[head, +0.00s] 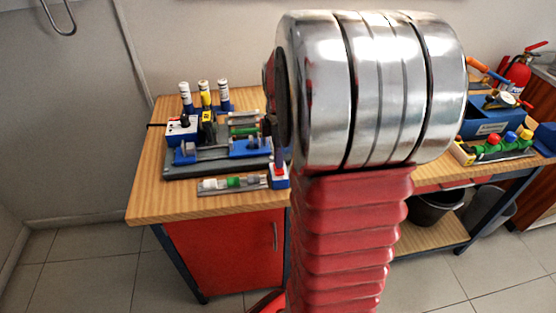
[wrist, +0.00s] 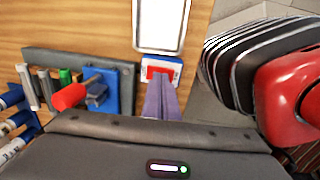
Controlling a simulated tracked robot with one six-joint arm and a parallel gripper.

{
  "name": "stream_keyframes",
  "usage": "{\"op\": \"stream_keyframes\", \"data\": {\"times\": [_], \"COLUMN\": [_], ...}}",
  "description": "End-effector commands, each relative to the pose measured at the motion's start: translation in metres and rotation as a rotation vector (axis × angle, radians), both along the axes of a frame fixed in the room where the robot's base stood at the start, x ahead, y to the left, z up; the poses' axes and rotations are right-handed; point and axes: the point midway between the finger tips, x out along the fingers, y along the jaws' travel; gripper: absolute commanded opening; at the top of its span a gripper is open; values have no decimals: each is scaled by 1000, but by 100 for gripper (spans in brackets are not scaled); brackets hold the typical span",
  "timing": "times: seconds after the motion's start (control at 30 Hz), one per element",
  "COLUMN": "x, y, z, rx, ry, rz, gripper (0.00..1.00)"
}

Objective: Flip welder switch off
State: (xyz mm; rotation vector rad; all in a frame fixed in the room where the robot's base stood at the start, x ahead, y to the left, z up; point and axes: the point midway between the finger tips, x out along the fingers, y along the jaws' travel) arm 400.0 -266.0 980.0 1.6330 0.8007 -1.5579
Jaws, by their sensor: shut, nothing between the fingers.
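A small blue-and-white switch box with a red rocker (wrist: 162,72) sits on the wooden bench at upper middle in the wrist view. It also shows in the head view as a small box (head: 279,180) near the bench's front edge, beside my arm. My gripper (wrist: 164,84) is shut and empty, its purple-grey fingers together. The fingertips lie over the near edge of the box in the wrist view; I cannot tell whether they touch it. The fingers cover part of the box. Which way the rocker is set cannot be made out.
A grey-based rig with blue clamps (head: 184,155) stands left of the box on the bench (head: 150,203). A tray of fittings (head: 232,184) lies in front of it. In the wrist view, a red handle (wrist: 68,96) is left of my fingers and a white-framed panel (wrist: 162,24) lies beyond.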

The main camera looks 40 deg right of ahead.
Motion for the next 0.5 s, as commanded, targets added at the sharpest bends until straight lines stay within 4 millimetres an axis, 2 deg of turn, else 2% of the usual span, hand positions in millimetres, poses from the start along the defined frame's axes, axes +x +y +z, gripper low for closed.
{"op": "stream_keyframes", "data": {"times": [0.5], "x": [11], "y": [-6], "z": [86], "rx": [-7], "ry": [-9], "rz": [3], "gripper": [0]}}
